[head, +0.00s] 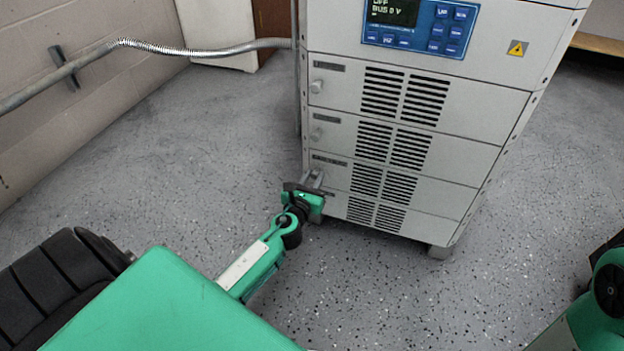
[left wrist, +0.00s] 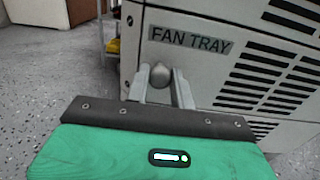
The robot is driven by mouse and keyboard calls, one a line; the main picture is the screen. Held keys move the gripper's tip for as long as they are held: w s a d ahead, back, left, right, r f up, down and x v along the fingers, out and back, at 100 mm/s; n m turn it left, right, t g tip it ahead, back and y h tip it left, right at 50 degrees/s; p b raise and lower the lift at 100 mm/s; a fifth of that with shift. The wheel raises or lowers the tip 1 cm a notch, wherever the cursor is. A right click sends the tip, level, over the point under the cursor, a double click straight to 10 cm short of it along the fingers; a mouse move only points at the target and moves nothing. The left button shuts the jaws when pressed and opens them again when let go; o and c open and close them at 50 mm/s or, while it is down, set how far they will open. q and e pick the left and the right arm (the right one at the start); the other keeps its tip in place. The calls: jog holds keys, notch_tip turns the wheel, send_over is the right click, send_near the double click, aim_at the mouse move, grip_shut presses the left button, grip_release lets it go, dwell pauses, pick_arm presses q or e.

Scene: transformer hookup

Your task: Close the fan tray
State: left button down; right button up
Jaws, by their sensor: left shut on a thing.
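The fan tray (left wrist: 225,75) is a light grey vented panel with a "FAN TRAY" label, low on the grey cabinet; in the head view it is the lower vented front (head: 420,191). Its front looks about level with the panels above, though I cannot tell if a small gap is left. My left gripper (head: 312,180) is at the tray's left end. In the left wrist view its fingers (left wrist: 161,84) are shut around the round grey knob (left wrist: 160,75) below the label. My right gripper is not in view; only part of my right arm shows at the right edge.
The cabinet (head: 425,100) has more vented panels with knobs above the tray and a blue control panel (head: 420,25) on top. A conduit (head: 200,50) runs along the left wall. The speckled floor (head: 210,150) around the cabinet is clear.

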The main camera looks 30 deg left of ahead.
pick_arm(q)
jog(key=c, duration=1.2)
grip_release()
jog(key=shift+w, duration=0.2)
jog(key=shift+c, duration=0.2)
jog(key=p+v, duration=0.1)
jog(key=v, duration=1.2)
jog(key=shift+s, duration=0.35)
jog(key=shift+d+r, duration=0.1)
